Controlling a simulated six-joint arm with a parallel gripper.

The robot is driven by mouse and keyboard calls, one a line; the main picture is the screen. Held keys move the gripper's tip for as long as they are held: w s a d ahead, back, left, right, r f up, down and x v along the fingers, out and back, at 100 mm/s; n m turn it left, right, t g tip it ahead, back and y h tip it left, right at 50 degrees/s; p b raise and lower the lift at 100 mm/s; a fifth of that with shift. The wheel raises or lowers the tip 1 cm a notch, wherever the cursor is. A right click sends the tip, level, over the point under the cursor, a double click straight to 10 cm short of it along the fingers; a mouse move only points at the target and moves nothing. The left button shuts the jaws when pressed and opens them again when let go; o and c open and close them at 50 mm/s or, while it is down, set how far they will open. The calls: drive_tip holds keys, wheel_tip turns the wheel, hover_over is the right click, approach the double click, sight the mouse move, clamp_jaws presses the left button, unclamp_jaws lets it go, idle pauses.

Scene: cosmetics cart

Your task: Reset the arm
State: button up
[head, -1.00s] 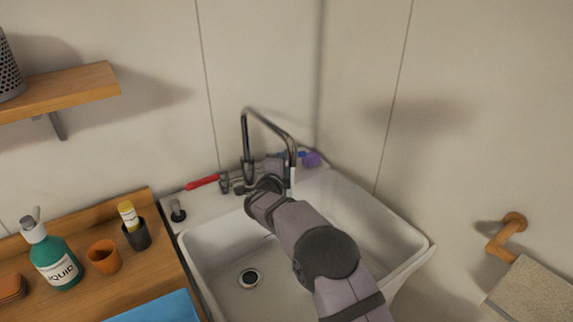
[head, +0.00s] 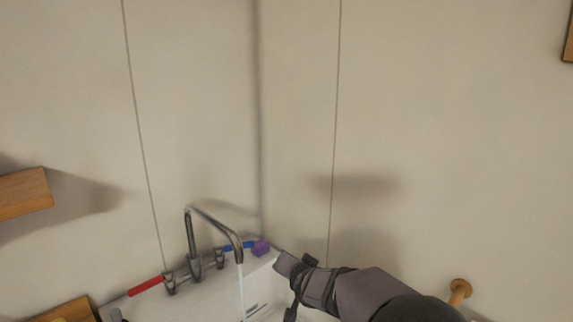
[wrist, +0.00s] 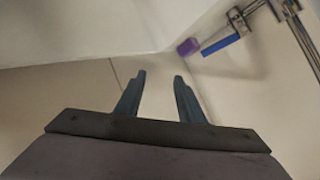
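My arm enters the head view from the lower right. My gripper (head: 284,263) is near the back right of the sink, right of the faucet. In the wrist view my gripper (wrist: 158,82) shows two dark fingers spread apart with nothing between them, so it is open and empty. The metal faucet (head: 193,240) stands left of my gripper, and a stream of water falls from its spout.
A red handle (head: 146,286) lies left of the faucet and a blue handle (head: 238,245) right of it. A purple block (head: 261,247) sits in the corner close to my gripper. A wooden shelf (head: 22,193) is on the left wall. A wooden holder (head: 459,291) is at right.

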drive_tip(key=s+d+f+n+g+p, duration=0.1)
drive_tip(key=s+d+g, duration=0.3)
drive_tip(key=s, duration=0.8)
drive_tip(key=s+d+f+n+g+h+p, duration=0.1)
drive_tip(key=s+d+f+n+g+p, duration=0.1)
drive_tip(key=s, duration=1.1)
drive_tip(key=s+d+f+n+g+p, duration=0.1)
drive_tip(key=s+d+f+g, duration=0.4)
drive_tip(key=s, duration=0.7)
drive_tip(key=shift+s+d+f+n+g, duration=0.15)
drive_tip(key=shift+d+n+g, duration=0.25)
drive_tip(key=shift+d+n, duration=0.5)
drive_tip(key=shift+o, duration=0.4)
drive_tip(key=shift+s, duration=0.2)
drive_tip(key=o, duration=0.8)
